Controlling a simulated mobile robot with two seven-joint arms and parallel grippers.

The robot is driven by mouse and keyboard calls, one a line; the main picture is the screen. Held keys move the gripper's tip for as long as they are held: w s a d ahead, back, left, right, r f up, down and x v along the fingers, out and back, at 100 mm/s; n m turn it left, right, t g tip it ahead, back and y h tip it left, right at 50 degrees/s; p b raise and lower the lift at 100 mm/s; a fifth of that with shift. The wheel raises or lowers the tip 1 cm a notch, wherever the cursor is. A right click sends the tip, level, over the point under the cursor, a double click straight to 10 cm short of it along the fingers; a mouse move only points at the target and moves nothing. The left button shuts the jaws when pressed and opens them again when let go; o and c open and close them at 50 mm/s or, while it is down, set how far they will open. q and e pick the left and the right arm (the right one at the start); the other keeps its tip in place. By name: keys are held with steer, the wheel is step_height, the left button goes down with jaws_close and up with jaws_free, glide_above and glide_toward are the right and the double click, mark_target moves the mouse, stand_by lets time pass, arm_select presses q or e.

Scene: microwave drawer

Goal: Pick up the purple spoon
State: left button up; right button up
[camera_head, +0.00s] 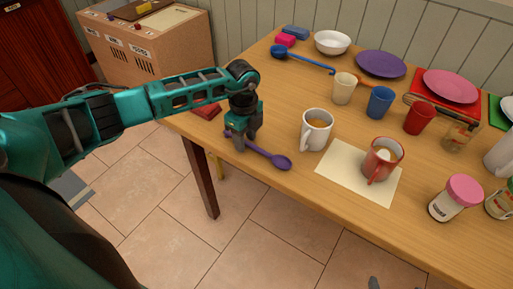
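The purple spoon (281,162) lies near the front edge of the wooden table, its bowl toward the right and its handle running left under my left gripper. My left gripper (242,146) points down at the handle, with its fingers around or right beside it. I cannot tell whether the fingers are closed on the handle. The spoon appears to rest on or very near the tabletop. Small grey shapes at the bottom edge may be the tip of my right gripper (385,284); too little shows to tell its state.
A white mug (317,133) stands just right of the spoon. Beyond it a red mug (380,164) stands on a cream mat (336,182). Cups, plates, a blue ladle (305,60) and jars fill the back and right. A dark red object (207,110) lies left of my gripper.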

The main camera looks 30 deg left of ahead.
mark_target(246, 141)
arm_select(q)
jaws_close()
steer(key=shift+r, duration=0.2)
stand_by(0.3)
step_height(246, 141, up, 20)
steer(key=p, duration=0.1)
steer(key=shift+f, duration=0.15)
